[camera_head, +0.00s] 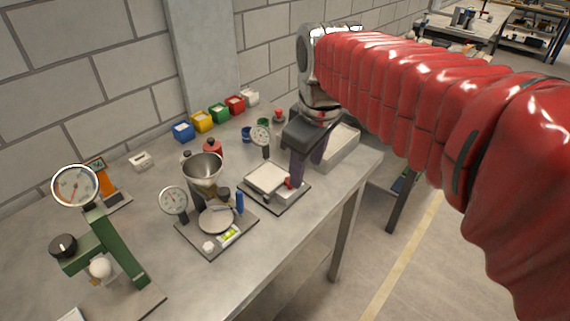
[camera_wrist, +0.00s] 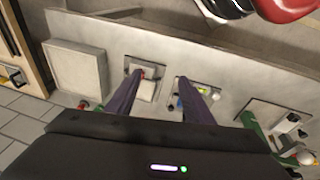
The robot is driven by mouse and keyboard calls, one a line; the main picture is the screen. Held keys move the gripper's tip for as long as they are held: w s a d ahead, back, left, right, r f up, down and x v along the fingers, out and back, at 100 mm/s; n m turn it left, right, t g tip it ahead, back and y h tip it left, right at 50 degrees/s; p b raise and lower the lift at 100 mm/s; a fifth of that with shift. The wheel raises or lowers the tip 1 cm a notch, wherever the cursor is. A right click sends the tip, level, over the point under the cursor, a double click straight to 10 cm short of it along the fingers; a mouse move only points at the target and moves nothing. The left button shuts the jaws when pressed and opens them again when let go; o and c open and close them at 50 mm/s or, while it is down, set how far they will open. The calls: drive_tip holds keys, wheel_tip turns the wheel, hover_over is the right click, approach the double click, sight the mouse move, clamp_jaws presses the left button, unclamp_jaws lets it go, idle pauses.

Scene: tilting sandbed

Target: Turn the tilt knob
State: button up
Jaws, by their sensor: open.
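The sandbed (camera_head: 266,177) is a shallow pale tray on a dark base plate near the table's front edge. A small red tilt knob (camera_head: 289,183) sits at its right side. My gripper (camera_head: 306,170) is open, with dark purple fingers pointing down beside the knob. In the wrist view my gripper (camera_wrist: 160,77) has its fingers well apart. The sandbed (camera_wrist: 147,91) shows between them, nearer the left finger. A red bit by the left fingertip seems to be the knob, partly hidden by that finger. Whether the finger touches it I cannot tell.
Left of the sandbed stands a plate with a dial gauge (camera_head: 174,201), a metal funnel (camera_head: 203,170) and a blue cylinder (camera_head: 239,202). A green stand (camera_head: 120,245) is at far left. A grey shallow box (camera_head: 338,147) lies behind my gripper. Coloured bins line the wall.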

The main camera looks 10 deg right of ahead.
drive_tip(key=w+f+n+g, duration=0.1)
drive_tip(key=w+n+g, duration=0.1)
drive_tip(key=w+n, duration=0.6)
drive_tip(key=w, duration=0.5)
drive_tip(key=shift+w+f+g, duration=0.3)
drive_tip(key=shift+w+g, duration=0.1)
wheel_tip(320, 180, down, 14)
drive_tip(key=shift+r, duration=0.1)
drive_tip(key=shift+d, duration=0.1)
drive_tip(key=c, duration=1)
